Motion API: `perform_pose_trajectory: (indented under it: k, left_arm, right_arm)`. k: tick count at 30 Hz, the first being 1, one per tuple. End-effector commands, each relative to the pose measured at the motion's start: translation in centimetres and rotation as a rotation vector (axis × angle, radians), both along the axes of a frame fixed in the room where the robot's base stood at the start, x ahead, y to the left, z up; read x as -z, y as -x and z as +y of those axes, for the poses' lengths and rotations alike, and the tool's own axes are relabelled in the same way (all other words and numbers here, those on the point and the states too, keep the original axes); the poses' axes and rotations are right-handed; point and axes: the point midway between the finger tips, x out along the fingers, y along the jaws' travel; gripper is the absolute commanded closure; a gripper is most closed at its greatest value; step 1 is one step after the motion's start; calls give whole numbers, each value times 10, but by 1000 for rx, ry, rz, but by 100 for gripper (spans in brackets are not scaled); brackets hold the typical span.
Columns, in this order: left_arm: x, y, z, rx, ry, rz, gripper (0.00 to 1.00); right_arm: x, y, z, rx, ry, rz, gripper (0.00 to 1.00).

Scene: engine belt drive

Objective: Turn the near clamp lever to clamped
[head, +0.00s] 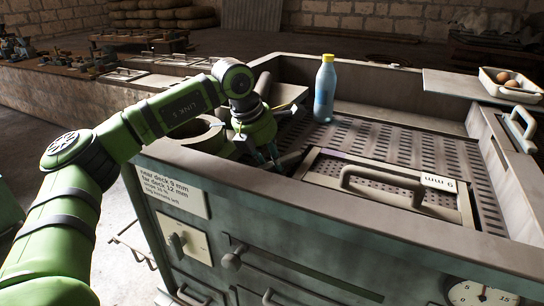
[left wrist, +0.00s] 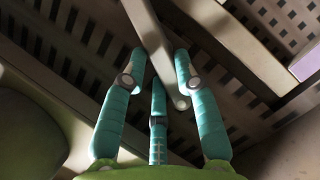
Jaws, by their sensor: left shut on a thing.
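The near clamp lever, a grey bar with a rounded end, runs between the teal fingers in the left wrist view (left wrist: 160,52). Its rounded end lies close to the right finger. In the head view a short dark bar (head: 291,158) sticks out beside the fingers, at the left end of the handled plate. My left gripper (head: 268,157) reaches down there and is shut on the lever; its fingers also show in the left wrist view (left wrist: 159,66). The fingers partly hide the lever, and its pivot is not clear. My right gripper is not in view.
A plate with a handle (head: 395,180) marked 9 mm lies right of my gripper on the perforated deck (head: 400,142). A blue bottle (head: 325,90) with a yellow cap stands behind. The raised rim (head: 350,205) runs along the front. A tray with eggs (head: 508,88) sits at far right.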

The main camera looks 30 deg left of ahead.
Motion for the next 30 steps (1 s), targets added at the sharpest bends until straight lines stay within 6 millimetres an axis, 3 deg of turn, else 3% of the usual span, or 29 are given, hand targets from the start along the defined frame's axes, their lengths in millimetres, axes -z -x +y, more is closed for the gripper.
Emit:
perform_pose_trajectory:
  k: [21,30]
  left_arm:
    - [-5,-14,6,674,4,-2,100]
    - [-4,-19,6,904,3,-4,100]
  right_arm:
    - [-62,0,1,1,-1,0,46]
    - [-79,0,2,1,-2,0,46]
